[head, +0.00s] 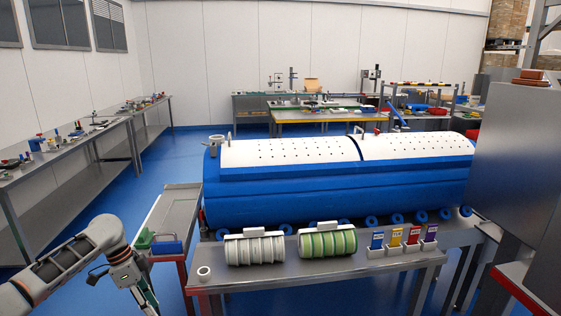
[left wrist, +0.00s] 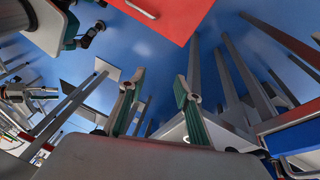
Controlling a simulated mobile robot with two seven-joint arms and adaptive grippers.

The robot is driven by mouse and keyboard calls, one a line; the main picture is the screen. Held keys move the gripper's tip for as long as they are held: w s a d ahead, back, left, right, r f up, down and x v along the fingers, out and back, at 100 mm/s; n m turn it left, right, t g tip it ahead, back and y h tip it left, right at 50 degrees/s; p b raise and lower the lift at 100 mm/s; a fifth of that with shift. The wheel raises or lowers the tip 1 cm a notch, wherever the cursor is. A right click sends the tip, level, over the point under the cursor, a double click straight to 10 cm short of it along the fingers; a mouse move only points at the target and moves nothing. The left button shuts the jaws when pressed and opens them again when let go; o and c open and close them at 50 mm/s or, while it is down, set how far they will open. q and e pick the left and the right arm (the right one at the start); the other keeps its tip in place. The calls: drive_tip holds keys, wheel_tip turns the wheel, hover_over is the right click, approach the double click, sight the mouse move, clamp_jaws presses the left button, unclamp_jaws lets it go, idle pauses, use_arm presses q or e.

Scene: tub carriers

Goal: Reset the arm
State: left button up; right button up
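My left arm comes in at the lower left of the head view, with its gripper (head: 147,300) pointing down in front of the narrow side table, partly cut off by the bottom edge. In the left wrist view the left gripper (left wrist: 158,92) has its two green-padded fingers apart with nothing between them. It is clear of the tub carriers. A white ridged carrier (head: 255,250) and a green-and-white ridged carrier (head: 328,243) lie side by side on the metal front table (head: 300,276). My right gripper does not show in the head view.
A long blue tank (head: 330,195) with white perforated lids stands behind the front table. Several coloured labelled holders (head: 394,237) and a small white ring (head: 204,272) are on that table. A side table (head: 171,215) holds green and blue bins. A grey cabinet (head: 520,170) blocks the right.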

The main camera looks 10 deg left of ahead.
use_arm(q)
drive_tip(key=s+d+f+n+t, duration=0.1)
drive_tip(key=s+d+f+t, duration=0.1)
drive_tip(key=s+d+f, duration=0.65)
drive_tip(key=s+d+f+n+t, duration=0.2)
drive_tip(key=s+d+f, duration=0.1)
drive_tip(key=d+f, duration=1)
drive_tip(key=s+d+r+n+t, duration=0.1)
drive_tip(key=s+r+n+t, duration=0.1)
drive_tip(key=s, duration=0.4)
drive_tip(key=s+d+r+n+t+y, duration=0.1)
drive_tip(key=s+d+r+n+t, duration=0.1)
drive_tip(key=s, duration=0.4)
drive_tip(key=r+t, duration=0.1)
drive_tip(key=t, duration=0.1)
drive_tip(key=shift+s+t+y, duration=0.3)
drive_tip(key=shift+s, duration=0.05)
